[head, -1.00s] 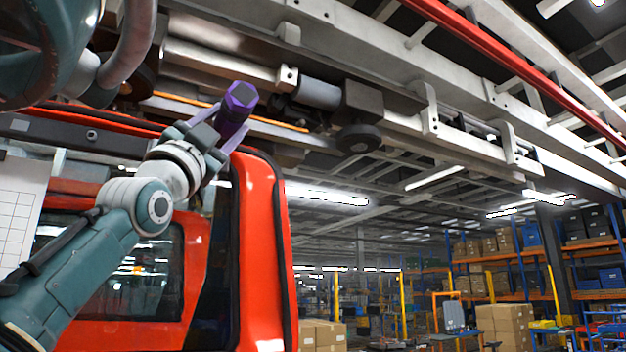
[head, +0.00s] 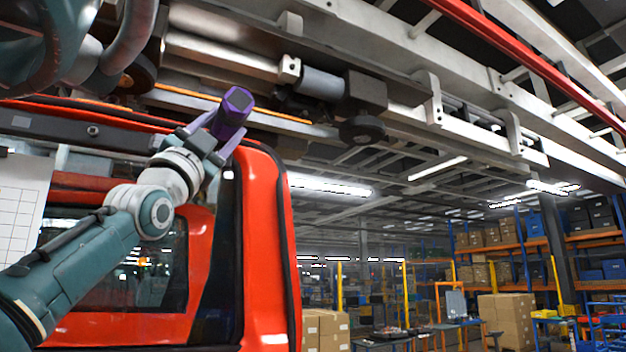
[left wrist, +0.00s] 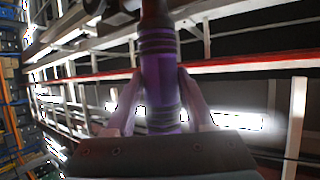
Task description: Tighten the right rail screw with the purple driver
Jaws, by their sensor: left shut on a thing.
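The purple driver (head: 233,113) is held in my left gripper (head: 212,140), near the top edge of the red door frame in the head view. Its dark purple hexagonal end points up and toward the camera. In the left wrist view the purple driver (left wrist: 160,75) stands between the two fingers of the left gripper (left wrist: 158,98), which are closed on its body. Its far end runs out of the top of that view. I cannot make out the right rail screw in either view. My right gripper is not in view.
A red door (head: 268,250) with a window stands just behind my left arm. Overhead runs a pale conveyor rail (head: 400,120) with a dark round wheel (head: 362,129) hanging below. A white gridded panel (head: 20,195) is at the left. Shelves and boxes (head: 515,315) are far back.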

